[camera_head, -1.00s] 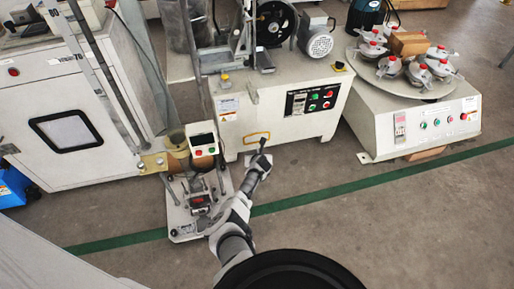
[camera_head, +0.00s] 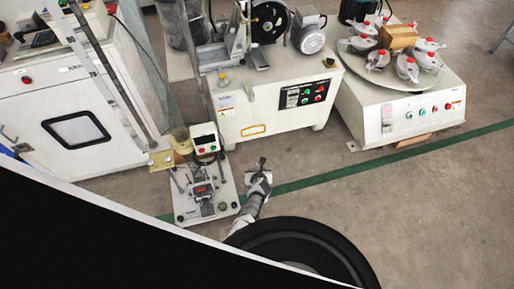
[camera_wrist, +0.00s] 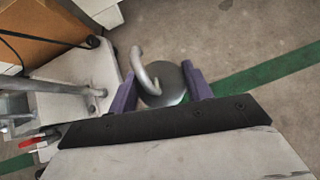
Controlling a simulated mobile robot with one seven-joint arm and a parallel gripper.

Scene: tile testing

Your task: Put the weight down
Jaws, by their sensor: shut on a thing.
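The weight (camera_wrist: 167,76) is a grey metal disc with a curved hook (camera_wrist: 138,66), seen in the wrist view. It sits between the two purple fingers of my gripper (camera_wrist: 161,88), which is shut on it. The floor shows behind it, so it appears to be held clear of any surface, though its height is hard to judge. In the head view my gripper (camera_head: 262,167) is to the right of the small test machine's white base (camera_head: 226,190). The weight is too small to make out clearly there.
The small test machine with a brass-coloured cylinder (camera_head: 181,139) stands close on the left. A white control cabinet (camera_head: 257,103) is behind, and a round-table machine (camera_head: 357,106) is at the right. A green line (camera_head: 330,178) crosses the open floor at right.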

